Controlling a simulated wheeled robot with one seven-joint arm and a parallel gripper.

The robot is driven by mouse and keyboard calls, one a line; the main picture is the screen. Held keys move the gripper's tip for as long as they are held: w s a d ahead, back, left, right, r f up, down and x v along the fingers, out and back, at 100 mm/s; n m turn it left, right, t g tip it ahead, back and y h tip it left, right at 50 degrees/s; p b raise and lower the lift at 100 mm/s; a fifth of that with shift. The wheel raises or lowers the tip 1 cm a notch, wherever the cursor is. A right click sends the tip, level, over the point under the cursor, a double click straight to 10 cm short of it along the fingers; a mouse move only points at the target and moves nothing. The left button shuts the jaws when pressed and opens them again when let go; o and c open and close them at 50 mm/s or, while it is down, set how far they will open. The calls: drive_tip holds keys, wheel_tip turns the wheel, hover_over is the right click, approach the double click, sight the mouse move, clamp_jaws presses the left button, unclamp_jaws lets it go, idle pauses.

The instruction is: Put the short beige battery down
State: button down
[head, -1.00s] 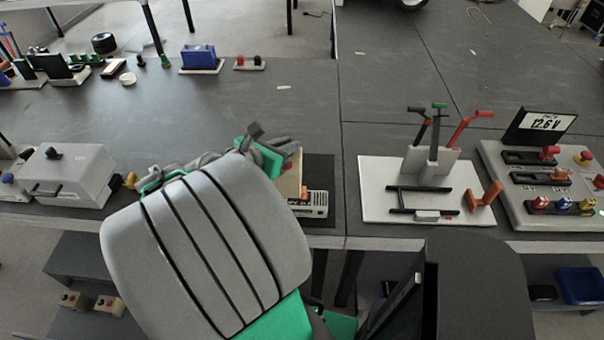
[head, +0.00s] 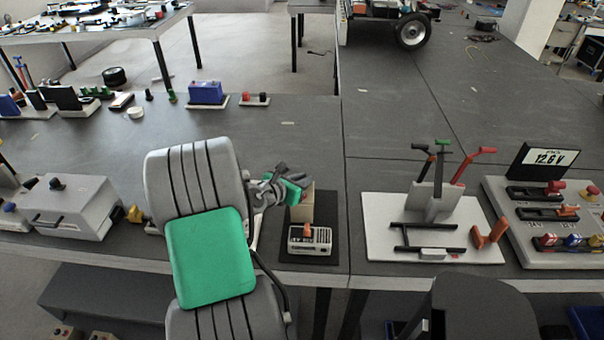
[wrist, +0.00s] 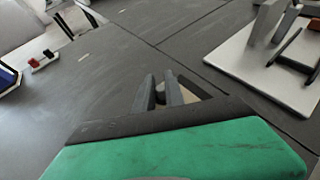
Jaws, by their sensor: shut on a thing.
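The short beige battery (head: 302,208) is a small tan block in the head view, at the tip of my arm. My gripper (head: 291,187) is shut on it at its upper left. The battery is over or on the dark mat (head: 328,225), behind a grey-white box with an orange part (head: 310,239); I cannot tell whether its underside touches. In the wrist view my gripper's two grey fingers (wrist: 165,93) point away, and a tan sliver of the battery (wrist: 189,88) shows beside them. The rest of it is hidden by my gripper's body.
A white board with handled levers (head: 378,240) stands right of the mat, and a panel with a voltage display (head: 549,156) is farther right. A grey box with a handle (head: 72,205) is at the left. The tabletop behind the mat is clear.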

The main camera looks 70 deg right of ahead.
drive_tip(key=shift+d+f, duration=0.1)
drive_tip(key=shift+f, duration=0.1)
drive_tip(key=c, duration=1.9)
unclamp_jaws()
drive_tip(key=shift+f, duration=0.35)
drive_tip(key=o, duration=0.5)
drive_tip(key=shift+r, duration=0.1)
